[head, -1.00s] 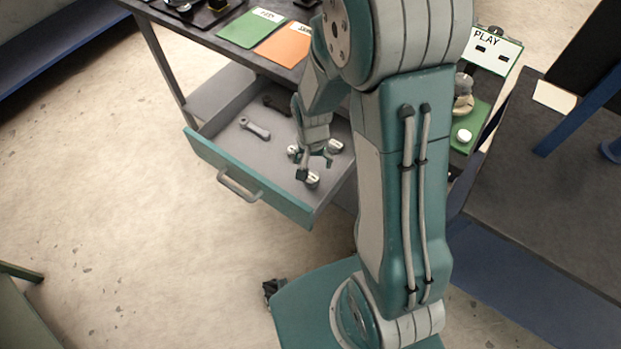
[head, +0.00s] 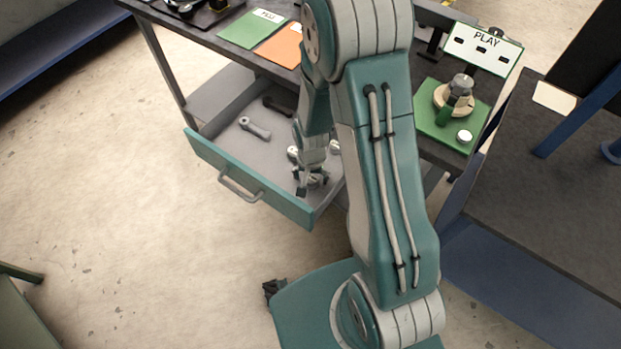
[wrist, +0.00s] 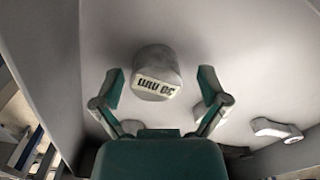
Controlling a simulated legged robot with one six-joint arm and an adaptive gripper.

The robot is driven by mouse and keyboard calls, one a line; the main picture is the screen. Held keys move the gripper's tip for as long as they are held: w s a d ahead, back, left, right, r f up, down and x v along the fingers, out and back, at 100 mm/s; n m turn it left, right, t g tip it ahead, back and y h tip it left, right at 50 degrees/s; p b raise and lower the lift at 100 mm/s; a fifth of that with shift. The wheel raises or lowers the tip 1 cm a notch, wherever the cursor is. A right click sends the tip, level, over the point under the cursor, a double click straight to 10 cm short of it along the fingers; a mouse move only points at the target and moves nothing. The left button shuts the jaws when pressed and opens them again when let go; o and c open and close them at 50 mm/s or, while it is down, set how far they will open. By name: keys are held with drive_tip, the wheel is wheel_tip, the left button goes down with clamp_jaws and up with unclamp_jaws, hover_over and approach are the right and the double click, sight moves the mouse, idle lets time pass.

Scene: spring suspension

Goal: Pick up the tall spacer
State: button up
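In the wrist view a light grey, round spacer (wrist: 156,66) with a pale label stands between the two fingers of my gripper (wrist: 160,82). The label is upside down and too small to read surely, so I cannot tell whether this is the tall spacer. A gap shows on each side, so the fingers are open and not touching it. In the head view my gripper (head: 312,184) is low in the open drawer, near its front right corner, and partly hides the spacer there. Other small pale round pieces (head: 292,153) (head: 335,147) lie just behind it.
The drawer (head: 250,180) has a teal front with a handle (head: 240,187). A grey link-shaped part (head: 254,127) and a dark part (head: 279,107) lie further back left. The bench top above holds green and orange cards (head: 281,46). A green plate (head: 426,118) sits at right.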

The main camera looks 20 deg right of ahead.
drive_tip(key=shift+d, duration=0.25)
drive_tip(key=c, duration=0.9)
